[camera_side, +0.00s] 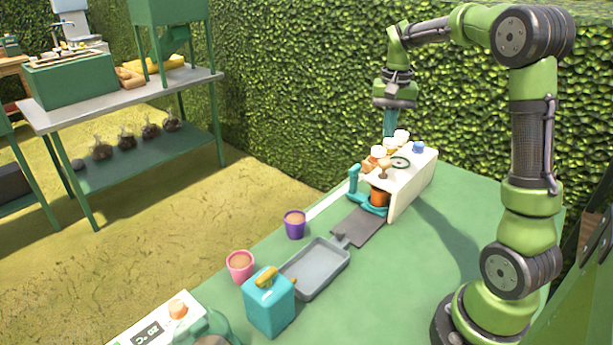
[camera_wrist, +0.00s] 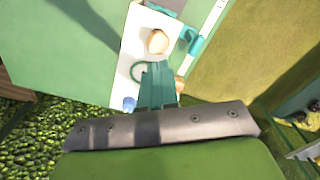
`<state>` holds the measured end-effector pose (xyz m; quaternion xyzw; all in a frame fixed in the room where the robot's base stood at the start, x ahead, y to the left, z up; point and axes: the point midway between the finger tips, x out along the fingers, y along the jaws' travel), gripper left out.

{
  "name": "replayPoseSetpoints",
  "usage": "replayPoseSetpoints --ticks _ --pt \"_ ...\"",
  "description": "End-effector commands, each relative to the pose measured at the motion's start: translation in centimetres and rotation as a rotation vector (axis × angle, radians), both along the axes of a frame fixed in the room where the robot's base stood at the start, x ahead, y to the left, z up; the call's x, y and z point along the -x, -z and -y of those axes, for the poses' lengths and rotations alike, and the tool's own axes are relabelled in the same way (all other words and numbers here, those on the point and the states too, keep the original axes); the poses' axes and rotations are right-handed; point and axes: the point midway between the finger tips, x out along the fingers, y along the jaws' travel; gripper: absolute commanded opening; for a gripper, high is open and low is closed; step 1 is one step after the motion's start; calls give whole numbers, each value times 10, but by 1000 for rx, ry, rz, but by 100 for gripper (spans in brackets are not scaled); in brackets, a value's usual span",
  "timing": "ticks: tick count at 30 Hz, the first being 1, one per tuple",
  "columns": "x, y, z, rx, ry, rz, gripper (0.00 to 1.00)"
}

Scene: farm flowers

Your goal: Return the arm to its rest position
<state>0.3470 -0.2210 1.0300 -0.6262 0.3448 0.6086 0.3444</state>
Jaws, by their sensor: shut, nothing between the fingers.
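My arm is green with dark grey joints and bends over the green table from the right in the side view. My gripper (camera_side: 390,128) points down above the far end of a white stand, close to the hedge. Its teal fingers also show in the wrist view (camera_wrist: 157,85), held together and empty. The white stand (camera_side: 412,185) carries several small orange, white and blue items on top. In the wrist view the stand (camera_wrist: 130,60) lies beyond the fingers, with a round tan knob (camera_wrist: 157,41) and a blue piece (camera_wrist: 129,104). The fingertips partly hide the stand's top.
An orange pot (camera_side: 380,197) sits in a teal holder (camera_side: 354,185) at the stand. A grey tray (camera_side: 318,270), a purple pot (camera_side: 295,224), a pink pot (camera_side: 240,266) and a teal watering can (camera_side: 268,304) stand nearer. The table right of the stand is clear. A hedge (camera_side: 290,80) rises behind.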

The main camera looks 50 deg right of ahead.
Motion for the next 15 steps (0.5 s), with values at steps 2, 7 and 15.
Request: replayPoseSetpoints --ticks 2,7,15 --pt "4 4 -17 -3 -45 38 0" --pt "18 -5 -85 8 -203 190 0" --pt "69 -15 -198 29 -468 462 0"
